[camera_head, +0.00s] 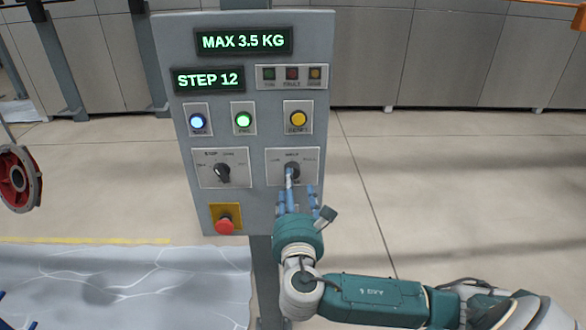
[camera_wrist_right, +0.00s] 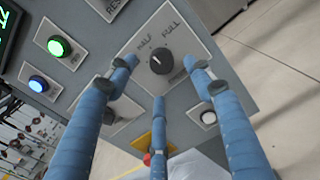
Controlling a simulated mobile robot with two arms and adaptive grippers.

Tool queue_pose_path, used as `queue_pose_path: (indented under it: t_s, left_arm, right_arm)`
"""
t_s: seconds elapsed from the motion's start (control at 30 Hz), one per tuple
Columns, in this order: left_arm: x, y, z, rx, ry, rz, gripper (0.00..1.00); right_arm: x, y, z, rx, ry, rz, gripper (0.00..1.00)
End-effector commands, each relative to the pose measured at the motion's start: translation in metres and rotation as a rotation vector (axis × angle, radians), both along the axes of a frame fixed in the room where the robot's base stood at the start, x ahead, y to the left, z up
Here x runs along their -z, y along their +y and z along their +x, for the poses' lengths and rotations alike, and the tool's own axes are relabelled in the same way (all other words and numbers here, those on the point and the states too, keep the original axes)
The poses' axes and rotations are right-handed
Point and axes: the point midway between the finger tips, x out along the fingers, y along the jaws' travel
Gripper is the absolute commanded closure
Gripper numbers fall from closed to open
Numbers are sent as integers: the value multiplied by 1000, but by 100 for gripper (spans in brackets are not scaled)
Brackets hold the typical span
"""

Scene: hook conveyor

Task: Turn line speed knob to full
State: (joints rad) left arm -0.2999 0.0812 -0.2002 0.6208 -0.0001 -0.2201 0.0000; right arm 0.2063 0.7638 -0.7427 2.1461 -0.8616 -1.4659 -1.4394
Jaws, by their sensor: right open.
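The line speed knob is a black rotary knob (camera_head: 291,170) on a light plate (camera_head: 309,158) at the panel's lower right. In the right wrist view the knob (camera_wrist_right: 161,62) sits on its plate near the words HALF and FULL. Its exact pointer direction is hard to tell. My right gripper (camera_head: 295,190) is in front of this plate, coming from below. Its blue fingers (camera_wrist_right: 161,78) are spread around the knob with visible gaps, open and holding nothing. One finger partly covers the knob in the head view. Small blue bits at the lower left edge may be my left gripper.
The grey panel (camera_head: 263,90) also carries a second black knob (camera_head: 222,172), a red stop button (camera_head: 225,226), blue, green and yellow buttons, and two green-lit displays. A red wheel (camera_head: 17,180) is at far left. Open floor lies to the right.

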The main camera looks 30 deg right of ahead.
Motion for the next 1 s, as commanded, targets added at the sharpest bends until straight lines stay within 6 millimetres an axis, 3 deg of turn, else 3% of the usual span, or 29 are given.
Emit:
queue_pose_path:
  t_s: [0.1, 0.33, 0.77, 1.0]
  left_arm:
    - [-13, 0, 0, 0, 0, 0, 60]
    - [-24, 0, 0, 0, 0, 0, 60]
    - [-25, 0, 0, -1, 1, 0, 60]
    - [-25, -1, 0, -1, 1, -1, 60]
  right_arm:
    - [-5, -14, 21, 3, 0, -2, 48]
    - [-2, -31, 50, 2, 0, 1, 48]
    - [1, -36, 58, -1, 0, 4, 48]
    - [0, -36, 58, 1, -1, 3, 92]
